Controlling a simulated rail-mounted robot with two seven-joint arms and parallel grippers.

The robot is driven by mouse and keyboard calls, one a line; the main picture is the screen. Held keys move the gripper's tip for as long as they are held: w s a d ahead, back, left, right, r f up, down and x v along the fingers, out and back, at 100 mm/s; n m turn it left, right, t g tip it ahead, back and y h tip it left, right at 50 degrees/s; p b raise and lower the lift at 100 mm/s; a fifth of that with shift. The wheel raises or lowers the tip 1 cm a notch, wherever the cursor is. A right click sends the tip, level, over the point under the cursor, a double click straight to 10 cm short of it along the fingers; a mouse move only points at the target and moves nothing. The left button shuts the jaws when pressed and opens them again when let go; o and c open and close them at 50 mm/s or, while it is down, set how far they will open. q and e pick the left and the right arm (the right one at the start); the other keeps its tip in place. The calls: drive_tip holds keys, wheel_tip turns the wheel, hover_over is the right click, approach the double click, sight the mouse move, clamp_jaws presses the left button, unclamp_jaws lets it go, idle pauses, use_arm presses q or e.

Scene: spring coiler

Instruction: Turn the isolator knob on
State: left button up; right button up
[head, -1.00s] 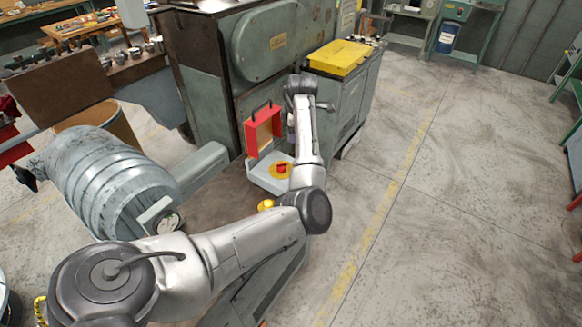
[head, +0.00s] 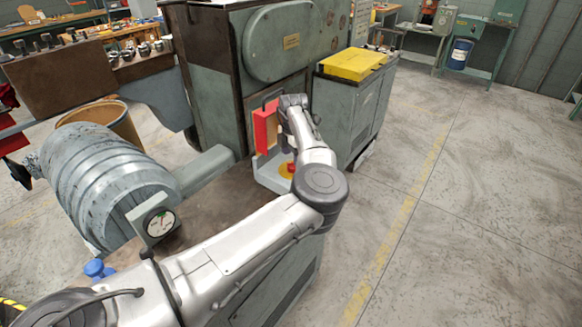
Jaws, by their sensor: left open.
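A red knob (head: 291,167) on a yellow disc sits on a pale grey box (head: 268,182) at the middle of the bench; the forearm partly covers it. I cannot tell whether it is the isolator knob, and no label is readable. My left arm reaches in from the lower left. Its wrist and open left gripper (head: 284,118) are beyond the red knob, in front of the machine and beside the red frame (head: 265,130). The fingertips are mostly hidden, and I cannot tell whether they touch anything. My right gripper is out of view.
A green-grey machine (head: 220,80) stands behind. A cabinet (head: 345,112) with a yellow top (head: 353,64) is to the right of the wrist. A ribbed grey motor (head: 105,180) and a dial gauge (head: 160,223) are left. The floor at right is clear.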

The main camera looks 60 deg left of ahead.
sight(292, 163)
use_arm(q)
drive_tip(key=shift+f+b, duration=0.5)
drive_tip(key=shift+f, duration=1.5)
drive_tip(key=shift+c, duration=0.3)
drive_tip(key=c, duration=0.9)
drive_tip(key=shift+o, duration=0.2)
drive_tip(key=m+p, duration=0.2)
drive_tip(key=p, duration=0.2)
drive_tip(key=r+m+p, duration=0.1)
drive_tip(key=m+p, duration=0.1)
drive_tip(key=p, duration=0.3)
drive_tip(key=shift+s, duration=0.1)
drive_tip(key=m+p, duration=0.7)
drive_tip(key=p, duration=0.1)
drive_tip(key=shift+f+p, duration=0.2)
drive_tip(key=shift+p, duration=0.1)
drive_tip(key=m+p, duration=0.2)
drive_tip(key=m, duration=0.1)
drive_tip(key=shift+f+m+p, duration=0.1)
drive_tip(key=shift+m+p, duration=0.2)
drive_tip(key=shift+f+m+p, duration=0.1)
drive_tip(key=shift+m+p, duration=0.75)
drive_tip(key=shift+m, duration=0.95)
